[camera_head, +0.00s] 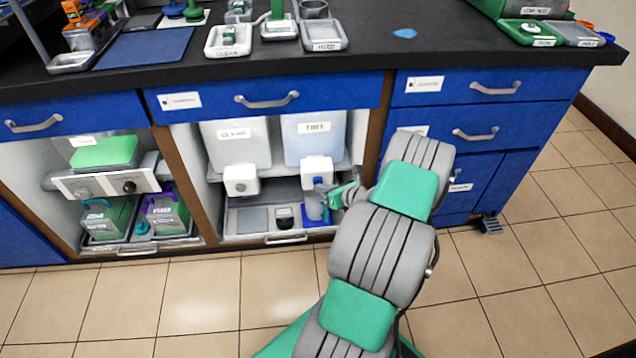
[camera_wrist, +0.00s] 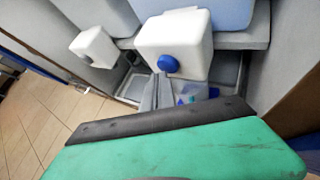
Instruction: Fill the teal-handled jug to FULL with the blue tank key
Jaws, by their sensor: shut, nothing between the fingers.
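The blue key (camera_head: 319,182) sits on the front of the right tank's white tap block (camera_head: 317,166). In the wrist view the key (camera_wrist: 168,64) is a round blue knob. A clear jug (camera_head: 314,206) stands below that block on a blue mat (camera_head: 308,222). In the wrist view the jug (camera_wrist: 196,90) is mostly hidden behind my fingers, with small blue and teal patches showing. Its handle and fill level cannot be made out. My gripper (camera_wrist: 162,80) is shut and empty, its fingertips just below the blue key; I cannot tell whether they touch it.
A small dark-topped item (camera_head: 285,217) stands in the tray left of the jug. Wooden cabinet posts (camera_head: 371,115) flank the bay. The floor in front is clear.

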